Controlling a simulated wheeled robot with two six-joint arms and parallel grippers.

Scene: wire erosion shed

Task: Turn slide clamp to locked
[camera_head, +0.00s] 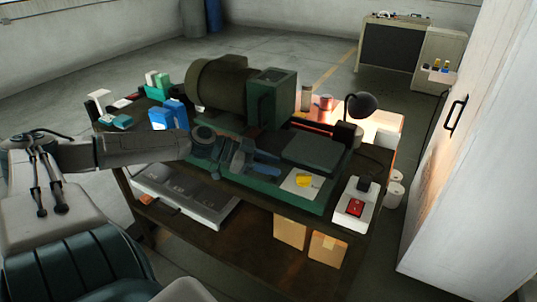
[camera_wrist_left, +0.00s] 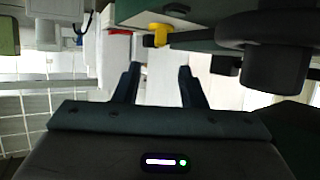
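My left gripper (camera_head: 240,160) reaches in from the left over the front of the dark green machine (camera_head: 272,195). In the left wrist view its two dark fingers (camera_wrist_left: 159,85) stand apart with nothing between them. A large dark round knob (camera_wrist_left: 270,62) hangs at the upper right of that view, apart from the fingers. I cannot tell for sure which part is the slide clamp, or its setting; the arm and gripper hide some of the machine's front. My right gripper is not in view.
A yellow item (camera_head: 304,181) lies at the machine's front right. A white box with a red switch (camera_head: 355,207) stands at the bench's right end. A black lamp (camera_head: 361,104) rises behind. Blue containers (camera_head: 168,115) stand at the left. A tall white cabinet (camera_head: 470,140) borders the right.

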